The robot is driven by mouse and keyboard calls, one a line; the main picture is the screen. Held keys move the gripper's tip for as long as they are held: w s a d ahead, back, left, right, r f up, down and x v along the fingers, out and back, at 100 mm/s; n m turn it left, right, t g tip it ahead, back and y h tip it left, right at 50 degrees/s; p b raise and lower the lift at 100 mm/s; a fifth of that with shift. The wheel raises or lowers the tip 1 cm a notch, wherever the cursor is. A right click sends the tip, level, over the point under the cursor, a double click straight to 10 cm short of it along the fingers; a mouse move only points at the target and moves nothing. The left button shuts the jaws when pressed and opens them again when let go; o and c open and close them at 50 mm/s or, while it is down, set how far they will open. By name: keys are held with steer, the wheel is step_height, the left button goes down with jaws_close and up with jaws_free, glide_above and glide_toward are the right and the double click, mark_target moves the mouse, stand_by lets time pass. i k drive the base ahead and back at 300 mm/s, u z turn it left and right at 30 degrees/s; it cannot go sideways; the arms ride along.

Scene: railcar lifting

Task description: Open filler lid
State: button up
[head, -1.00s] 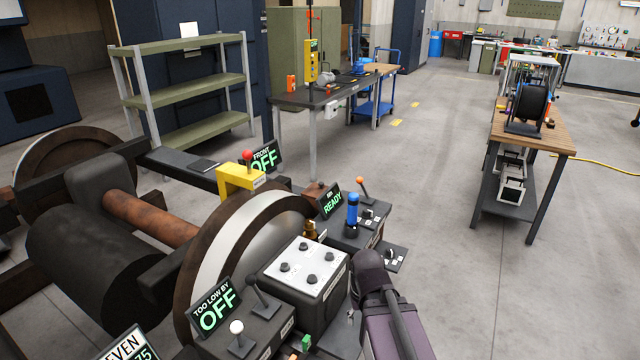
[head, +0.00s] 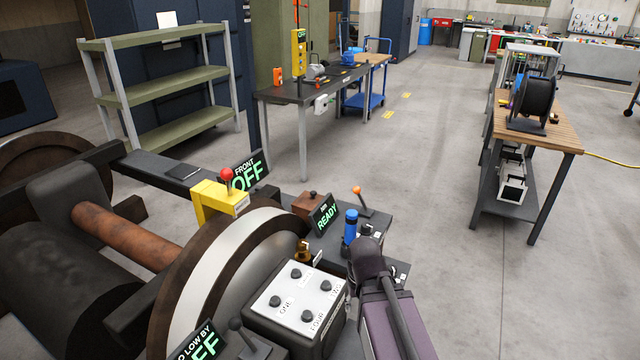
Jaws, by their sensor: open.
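No part is plainly labelled as the filler lid. A small brown block with a knob on top (head: 311,205) stands behind the green READY sign (head: 324,214); I cannot tell whether it is the lid. A brass fitting (head: 303,252) sits behind the white-topped button box (head: 297,297). A blue cylinder (head: 350,227) stands upright right of the fitting, partly behind my arm. My purple arm with its dark joint rises at the lower middle, right of the button box. My gripper cannot be made out.
A rusty wheelset with a silver-rimmed wheel (head: 208,262) fills the lower left. A yellow block with a red knob (head: 219,202) and a FRONT OFF sign (head: 246,176) stand behind it. An orange-knobbed lever (head: 360,200) stands near the blue cylinder. Open floor lies right, before a wooden bench (head: 548,140).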

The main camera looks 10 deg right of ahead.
mark_target(307, 201)
steer(key=u, duration=0.05)
steer(key=i, duration=0.9)
